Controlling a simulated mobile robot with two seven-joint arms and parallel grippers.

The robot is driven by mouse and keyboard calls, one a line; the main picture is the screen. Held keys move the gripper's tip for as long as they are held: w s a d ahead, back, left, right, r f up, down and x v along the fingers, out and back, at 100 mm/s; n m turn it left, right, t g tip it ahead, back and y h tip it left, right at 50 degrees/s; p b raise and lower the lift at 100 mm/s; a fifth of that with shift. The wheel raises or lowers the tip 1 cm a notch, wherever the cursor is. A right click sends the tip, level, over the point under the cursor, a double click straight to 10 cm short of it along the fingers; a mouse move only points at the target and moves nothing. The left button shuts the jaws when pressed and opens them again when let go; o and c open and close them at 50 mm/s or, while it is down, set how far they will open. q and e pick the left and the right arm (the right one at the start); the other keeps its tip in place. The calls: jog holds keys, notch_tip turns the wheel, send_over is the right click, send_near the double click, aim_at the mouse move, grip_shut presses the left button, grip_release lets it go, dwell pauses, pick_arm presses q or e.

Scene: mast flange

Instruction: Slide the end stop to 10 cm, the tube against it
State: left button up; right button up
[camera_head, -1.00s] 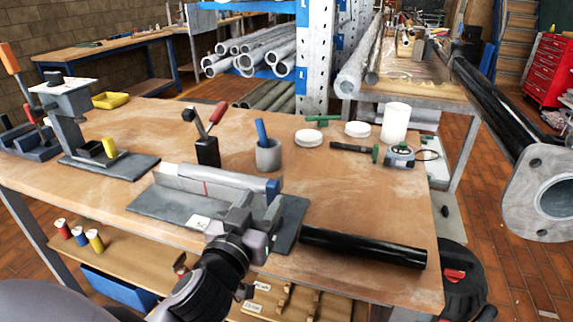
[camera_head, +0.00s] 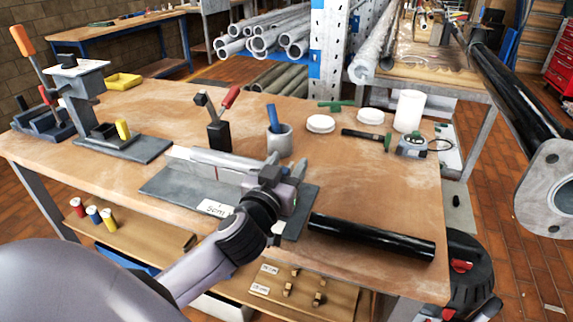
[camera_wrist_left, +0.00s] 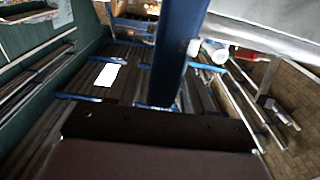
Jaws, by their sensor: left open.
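A grey jig (camera_head: 160,186) with a flat base and a raised rail (camera_head: 205,160) stands on the bench. A red mark shows on the rail. A small blue piece, likely the end stop (camera_head: 272,159), shows at the rail's right end, mostly hidden by my left gripper (camera_head: 284,184). That gripper is open at the jig's right end; contact is unclear. In the left wrist view a blue upright bar (camera_wrist_left: 181,45) stands just beyond the dark finger. A black tube (camera_head: 370,237) lies on the bench right of the jig. My right gripper is out of view.
A "5cm" card (camera_head: 215,208) lies at the jig's front. Behind stand a red-handled clamp (camera_head: 219,135), a grey cup (camera_head: 279,140) and white lids (camera_head: 320,123). A large flanged pipe (camera_head: 540,160) juts in at right.

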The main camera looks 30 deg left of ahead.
aim_at(250, 163)
pick_arm(q)
grip_shut()
jog(key=s+a, duration=0.1)
jog(key=a, duration=0.6)
jog(key=shift+s+a, duration=0.2)
jog(key=shift+s, duration=0.2)
grip_release()
jog(key=v, duration=0.7)
